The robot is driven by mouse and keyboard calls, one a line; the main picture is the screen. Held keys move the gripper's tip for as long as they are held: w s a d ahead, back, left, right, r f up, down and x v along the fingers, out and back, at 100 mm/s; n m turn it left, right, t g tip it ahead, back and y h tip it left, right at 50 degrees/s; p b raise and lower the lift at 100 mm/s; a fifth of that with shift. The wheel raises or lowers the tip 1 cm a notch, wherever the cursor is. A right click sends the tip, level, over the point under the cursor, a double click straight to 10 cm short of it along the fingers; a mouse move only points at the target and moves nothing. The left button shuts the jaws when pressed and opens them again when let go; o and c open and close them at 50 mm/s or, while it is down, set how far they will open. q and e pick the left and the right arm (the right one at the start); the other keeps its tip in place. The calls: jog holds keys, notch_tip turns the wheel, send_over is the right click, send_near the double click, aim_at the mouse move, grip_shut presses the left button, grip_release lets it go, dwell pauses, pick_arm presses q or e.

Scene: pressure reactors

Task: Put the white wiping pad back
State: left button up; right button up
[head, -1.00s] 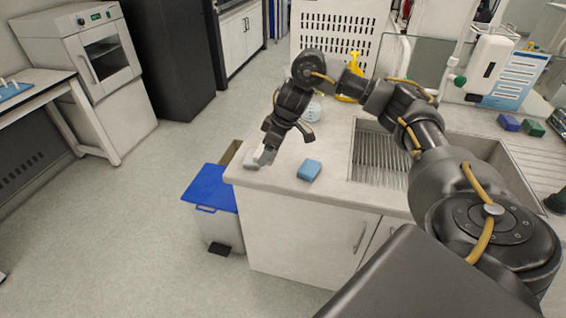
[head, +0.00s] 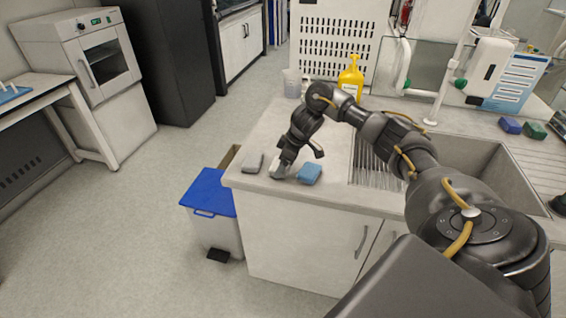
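The white wiping pad (head: 253,162), greyish white in this light, lies flat on the counter near its left front corner. A blue pad (head: 310,173) lies to its right near the front edge. My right gripper (head: 299,163) is open, fingers spread and pointing down, between the two pads and close to the blue one. One finger is low beside the blue pad's left side; I cannot tell whether it touches. Nothing shows between the fingers. My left gripper is not in view.
The counter (head: 262,190) holds a sink (head: 470,160) on the right, a yellow bottle (head: 350,80) and a clear beaker (head: 292,83) at the back. Purple (head: 510,125) and green (head: 535,130) pads lie far right. A blue-lidded bin (head: 210,192) stands left of the counter.

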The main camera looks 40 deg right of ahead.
jog(key=shift+a, duration=0.1)
jog(key=o, duration=0.9)
jog(key=shift+f, duration=0.15)
jog(key=shift+r, duration=0.3)
jog(key=p+v, duration=0.2)
jog(key=v, duration=0.9)
jog(key=shift+s+r, duration=0.15)
jog(key=shift+r, duration=0.2)
